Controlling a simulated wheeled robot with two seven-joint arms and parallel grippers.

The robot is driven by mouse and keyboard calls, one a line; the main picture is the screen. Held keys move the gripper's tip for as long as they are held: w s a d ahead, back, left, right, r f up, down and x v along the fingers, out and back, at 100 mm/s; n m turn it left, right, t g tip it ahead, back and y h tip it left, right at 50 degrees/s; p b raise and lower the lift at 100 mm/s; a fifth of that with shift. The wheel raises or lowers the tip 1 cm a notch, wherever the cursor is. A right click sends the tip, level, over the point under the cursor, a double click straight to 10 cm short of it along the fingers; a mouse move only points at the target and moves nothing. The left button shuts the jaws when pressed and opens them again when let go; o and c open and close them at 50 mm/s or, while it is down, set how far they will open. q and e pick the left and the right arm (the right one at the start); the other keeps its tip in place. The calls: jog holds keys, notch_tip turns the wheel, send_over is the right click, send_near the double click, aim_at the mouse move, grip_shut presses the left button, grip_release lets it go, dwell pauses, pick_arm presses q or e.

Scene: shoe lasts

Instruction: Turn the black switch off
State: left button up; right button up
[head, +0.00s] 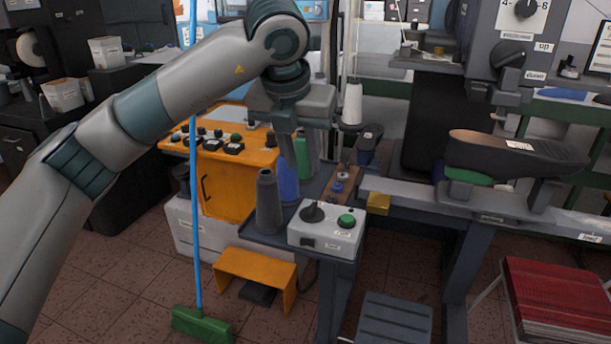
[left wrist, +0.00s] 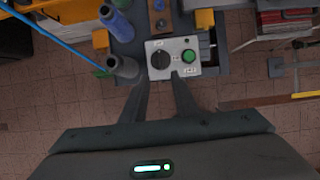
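A white control box (head: 327,230) sits on the small dark table. On its top are a round black switch knob (head: 312,212) and a green button (head: 346,221). A small black part (head: 308,242) is on its front. In the left wrist view the box (left wrist: 174,71) lies just beyond the fingertips, with the black knob (left wrist: 160,59) at left and the green button (left wrist: 189,55) at right. My left gripper (head: 289,160) is open and empty, pointing down, above the table and apart from the box; its fingers (left wrist: 160,84) are spread. My right gripper is not seen.
A grey cone (head: 268,202) and a blue spool (head: 288,180) stand left of the box. A yellow block (head: 378,203) is to its right. A blue broom pole (head: 194,200) stands at left. A shoe-shaped black form (head: 515,152) rests on the machine at right.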

pick_arm(q)
jog(key=shift+v, duration=1.1)
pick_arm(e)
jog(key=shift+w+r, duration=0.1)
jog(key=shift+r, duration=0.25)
pick_arm(q)
jog(key=shift+d, duration=0.1)
